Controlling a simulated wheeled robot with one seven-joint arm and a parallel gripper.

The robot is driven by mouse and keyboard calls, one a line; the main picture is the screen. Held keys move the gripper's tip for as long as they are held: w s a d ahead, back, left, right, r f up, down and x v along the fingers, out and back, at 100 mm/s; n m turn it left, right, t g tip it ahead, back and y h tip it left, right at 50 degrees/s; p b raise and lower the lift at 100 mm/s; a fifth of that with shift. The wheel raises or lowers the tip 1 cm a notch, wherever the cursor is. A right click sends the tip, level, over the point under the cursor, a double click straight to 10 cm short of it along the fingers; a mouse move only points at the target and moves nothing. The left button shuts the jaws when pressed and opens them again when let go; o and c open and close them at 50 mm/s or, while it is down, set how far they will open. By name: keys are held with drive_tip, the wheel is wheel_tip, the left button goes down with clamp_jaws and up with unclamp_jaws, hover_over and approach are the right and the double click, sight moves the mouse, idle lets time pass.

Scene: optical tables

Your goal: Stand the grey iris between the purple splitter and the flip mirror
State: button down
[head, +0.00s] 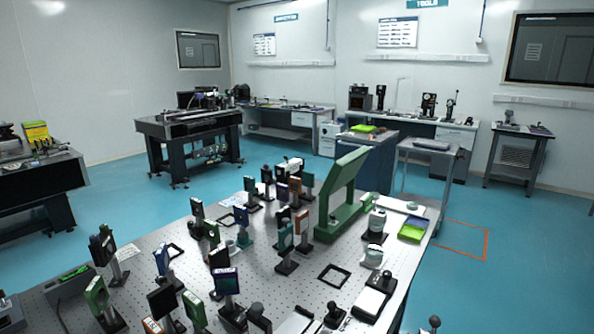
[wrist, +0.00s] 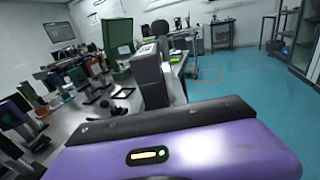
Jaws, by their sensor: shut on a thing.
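My gripper (wrist: 150,52) shows in the wrist view, where its purple housing with a small light fills the bottom. A grey block-like piece, which I take to be the grey iris (wrist: 150,80), rises just beyond the housing, off the table. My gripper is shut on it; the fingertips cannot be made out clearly. In the head view neither my gripper nor the grey iris can be made out. A dark purple-faced plate (head: 225,281) stands upright at the table's near middle and may be the purple splitter. I cannot tell which upright mount is the flip mirror.
The perforated optical table (head: 150,241) holds several upright mounts close together. A flat black frame (head: 333,275) lies near bare table.

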drive_tip(key=f, duration=0.2)
drive_tip(key=s+f+n+y, duration=0.1)
drive_tip(key=f, duration=0.1)
drive_tip(key=s+f+y, duration=0.1)
drive_tip(key=f, duration=0.1)
drive_tip(key=shift+a+t, duration=0.25)
drive_tip(key=shift+t, duration=0.05)
drive_tip(key=s+a+f+n+y, duration=0.2)
drive_tip(key=s+a+f+y, duration=0.1)
drive_tip(key=s+f, duration=0.7)
wheel_tip(320, 180, down, 3)
drive_tip(key=shift+f, duration=0.1)
drive_tip(key=shift+d, duration=0.1)
idle(0.6)
